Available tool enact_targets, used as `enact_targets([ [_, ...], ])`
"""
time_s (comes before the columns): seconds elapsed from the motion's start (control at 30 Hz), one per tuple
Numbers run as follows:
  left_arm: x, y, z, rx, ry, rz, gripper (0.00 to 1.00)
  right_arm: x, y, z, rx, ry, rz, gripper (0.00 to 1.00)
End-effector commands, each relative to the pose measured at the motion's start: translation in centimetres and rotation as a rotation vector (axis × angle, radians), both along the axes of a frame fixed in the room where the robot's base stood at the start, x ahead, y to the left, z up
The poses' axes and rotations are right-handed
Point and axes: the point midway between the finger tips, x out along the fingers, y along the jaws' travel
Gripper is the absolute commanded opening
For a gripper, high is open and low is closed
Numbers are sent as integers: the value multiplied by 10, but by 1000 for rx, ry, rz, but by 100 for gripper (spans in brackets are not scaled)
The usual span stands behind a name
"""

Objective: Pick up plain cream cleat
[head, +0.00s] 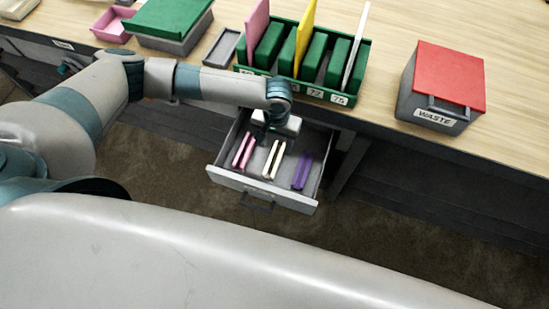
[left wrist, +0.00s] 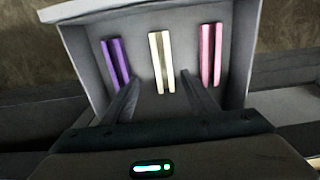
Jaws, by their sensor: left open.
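Cream cleats (head: 273,160) lie in the middle of an open drawer (head: 232,178), as two narrow strips side by side. They also show in the left wrist view (left wrist: 161,62), between purple and pink ones. Which strip is plain I cannot tell. My left gripper (head: 272,132) is over the back part of the drawer. In the left wrist view its two fingers (left wrist: 161,78) are open and apart, with the near end of the cream strips seen between them. Nothing is held. My right gripper is not in view.
Pink cleats (head: 243,150) and purple cleats (head: 302,171) lie on either side in the drawer. On the bench above stand a green divider rack (head: 345,99), a grey waste box with a red lid (head: 450,75) and a green-lidded box (head: 168,18). Drawer walls surround the cleats.

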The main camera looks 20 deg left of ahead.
Motion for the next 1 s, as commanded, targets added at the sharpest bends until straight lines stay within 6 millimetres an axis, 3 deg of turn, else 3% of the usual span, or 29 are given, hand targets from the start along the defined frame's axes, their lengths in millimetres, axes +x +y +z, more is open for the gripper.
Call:
enact_targets([
  [0.1,0,0,-20,2,1,0,53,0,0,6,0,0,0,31],
  [0.3,0,1,-41,2,0,0,53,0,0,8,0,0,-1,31],
  [0.77,0,1,-45,1,0,0,53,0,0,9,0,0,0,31],
  [1.0,2,5,-62,3,1,0,53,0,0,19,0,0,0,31],
])
